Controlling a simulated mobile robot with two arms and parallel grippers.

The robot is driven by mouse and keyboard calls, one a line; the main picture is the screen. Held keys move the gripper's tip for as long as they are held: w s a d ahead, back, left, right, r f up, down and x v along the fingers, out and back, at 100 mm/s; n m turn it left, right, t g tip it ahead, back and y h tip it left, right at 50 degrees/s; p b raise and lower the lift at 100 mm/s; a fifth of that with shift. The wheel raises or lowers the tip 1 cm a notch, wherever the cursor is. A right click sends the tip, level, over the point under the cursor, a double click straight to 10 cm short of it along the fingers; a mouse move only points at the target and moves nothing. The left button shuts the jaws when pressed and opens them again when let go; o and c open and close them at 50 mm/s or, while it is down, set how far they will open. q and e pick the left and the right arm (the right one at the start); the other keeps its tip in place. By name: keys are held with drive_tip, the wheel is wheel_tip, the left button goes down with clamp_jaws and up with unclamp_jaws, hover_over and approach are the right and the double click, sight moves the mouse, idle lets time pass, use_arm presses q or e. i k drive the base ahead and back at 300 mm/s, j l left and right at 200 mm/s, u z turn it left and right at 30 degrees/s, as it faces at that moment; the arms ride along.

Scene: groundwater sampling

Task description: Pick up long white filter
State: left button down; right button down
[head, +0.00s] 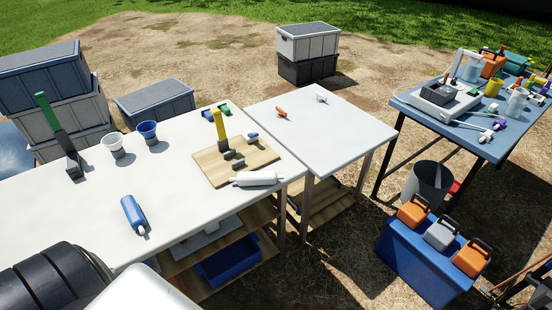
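A long white cylinder, which looks like the long white filter (257,178), lies on its side near the front right corner of the white table (75,215). It lies at the lower right edge of a wooden board (212,168), and I cannot tell whether it rests partly on the board. It lies roughly left to right and is fully visible. Neither of my grippers is in view.
A shorter blue cylinder (132,212) lies nearer on the table. A yellow-handled tool (219,124) stands on the board. White (114,147) and blue (148,132) cups stand behind. A second, mostly clear white table (325,135) adjoins at right.

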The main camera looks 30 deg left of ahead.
sight(258, 178)
drive_tip(key=u, duration=0.45)
drive_tip(key=i+l+u, duration=0.1)
drive_tip(key=u, duration=0.4)
drive_tip(key=i+u, duration=0.1)
drive_tip(key=u, duration=0.35)
drive_tip(key=l+u, duration=0.15)
drive_tip(key=u, duration=0.3)
